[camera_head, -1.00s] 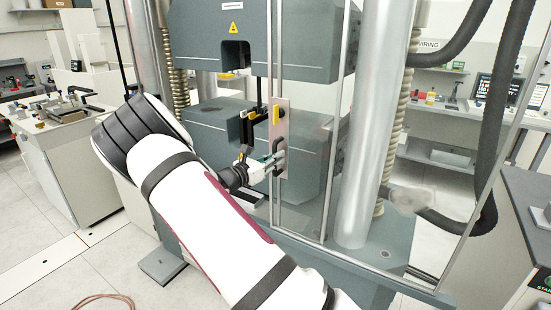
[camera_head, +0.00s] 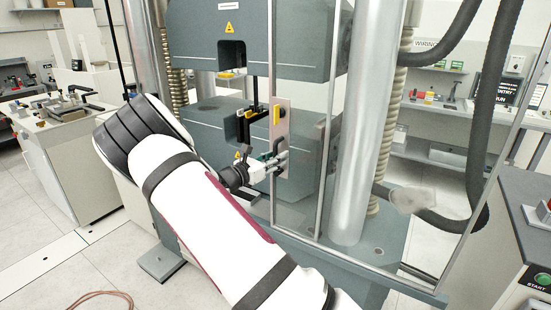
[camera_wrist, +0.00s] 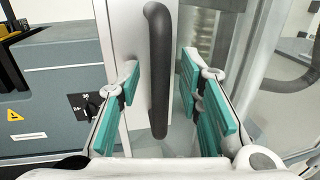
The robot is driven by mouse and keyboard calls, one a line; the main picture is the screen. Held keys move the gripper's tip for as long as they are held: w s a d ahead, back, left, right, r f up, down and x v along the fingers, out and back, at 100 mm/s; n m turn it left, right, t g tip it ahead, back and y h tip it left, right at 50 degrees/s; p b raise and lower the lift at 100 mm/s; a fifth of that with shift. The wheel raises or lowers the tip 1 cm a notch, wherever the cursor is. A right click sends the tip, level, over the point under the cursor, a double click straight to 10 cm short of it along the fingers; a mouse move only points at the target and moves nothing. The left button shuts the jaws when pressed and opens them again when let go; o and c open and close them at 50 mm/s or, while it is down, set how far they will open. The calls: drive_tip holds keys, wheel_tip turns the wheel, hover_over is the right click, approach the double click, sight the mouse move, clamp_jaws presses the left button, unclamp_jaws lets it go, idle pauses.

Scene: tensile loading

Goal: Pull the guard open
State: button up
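The guard is a clear panel in a thin metal frame (camera_head: 272,60) at the front of the grey testing machine. Its pale upright mounting plate (camera_head: 283,106) carries a black bar handle, which shows best in the wrist view (camera_wrist: 158,70). My gripper (camera_head: 277,160) is at this plate, at handle height. In the wrist view my gripper (camera_wrist: 158,90) is open, with one teal-padded finger on each side of the upright handle. Contact cannot be told.
A console with a green start button (camera_head: 541,275) is at the lower right. A bench (camera_head: 70,140) stands at the left; open floor lies below it.

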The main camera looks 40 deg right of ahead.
drive_tip(key=s+a, duration=0.2)
drive_tip(key=a, duration=1)
drive_tip(key=shift+d, duration=0.1)
drive_tip(key=s+a+r+m+g+y, duration=0.1)
drive_tip(key=s+r+m+g+y, duration=0.1)
drive_tip(key=s+m+y, duration=0.4)
drive_tip(key=s+a+r+m+g+y, duration=0.1)
drive_tip(key=s+r+m+g+y, duration=0.15)
drive_tip(key=s+m, duration=0.4)
drive_tip(key=s+a+r+m+t+y+b, duration=0.1)
drive_tip(key=s+a+r+m+t+y, duration=0.2)
drive_tip(key=s+a, duration=0.5)
drive_tip(key=s+a+r+m+t+y+b, duration=0.1)
drive_tip(key=s+a+r+m+t+y, duration=0.3)
drive_tip(key=s+a+y, duration=0.2)
drive_tip(key=s+a, duration=0.2)
drive_tip(key=s, duration=0.1)
drive_tip(key=shift+s+a+r, duration=0.2)
drive_tip(key=shift+a, duration=0.15)
